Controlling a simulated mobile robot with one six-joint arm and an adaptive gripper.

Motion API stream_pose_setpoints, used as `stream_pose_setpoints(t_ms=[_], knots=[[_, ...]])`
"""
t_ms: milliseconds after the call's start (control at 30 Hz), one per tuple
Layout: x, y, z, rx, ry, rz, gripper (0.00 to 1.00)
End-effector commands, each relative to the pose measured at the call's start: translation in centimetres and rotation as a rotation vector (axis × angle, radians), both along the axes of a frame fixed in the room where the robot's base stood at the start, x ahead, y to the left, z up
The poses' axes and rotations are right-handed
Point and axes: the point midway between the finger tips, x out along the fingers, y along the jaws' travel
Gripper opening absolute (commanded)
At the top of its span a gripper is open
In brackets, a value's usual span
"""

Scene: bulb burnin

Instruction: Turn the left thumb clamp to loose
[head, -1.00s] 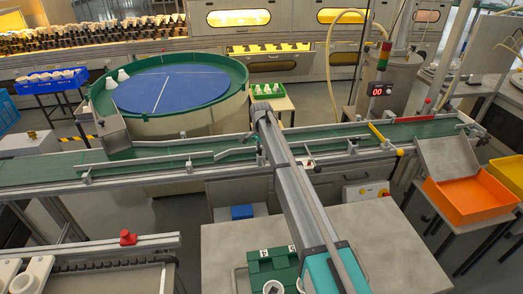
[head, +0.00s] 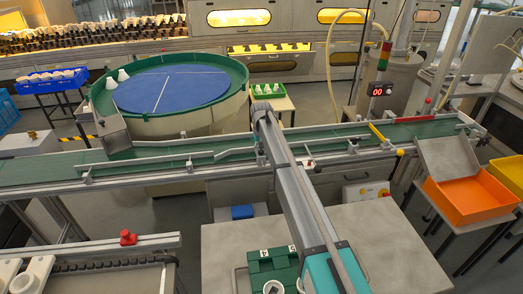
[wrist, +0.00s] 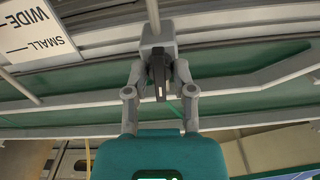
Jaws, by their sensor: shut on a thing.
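In the wrist view my gripper (wrist: 158,82) has its two fingers closed in on a dark, narrow thumb clamp (wrist: 158,73), one finger on each side. The clamp sits under a grey block (wrist: 155,37) on a thin rod, at the conveyor's rail. Its exact turn angle is hard to tell. In the head view my arm reaches over the green conveyor belt (head: 50,168) and hides my gripper and the clamp.
A sign reading WIDE and SMALL (wrist: 38,32) shows upside down beside the clamp. Guide rails (head: 180,157) run along the belt. A round blue-topped table (head: 165,88) stands behind. An orange bin (head: 462,203) is at right, and a green box (head: 272,265) is below my arm.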

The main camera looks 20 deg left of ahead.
Motion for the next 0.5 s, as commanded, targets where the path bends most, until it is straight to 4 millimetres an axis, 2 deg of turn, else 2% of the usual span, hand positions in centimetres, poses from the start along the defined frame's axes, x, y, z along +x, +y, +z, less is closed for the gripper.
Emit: stream_pose_setpoints(t_ms=[200, 500], knots=[[0.24, 0.05, 0.02, 0.001, -0.005, 0.088, 0.00], [0.26, 0.04, 0.02, 0.001, -0.005, 0.118, 0.00]])
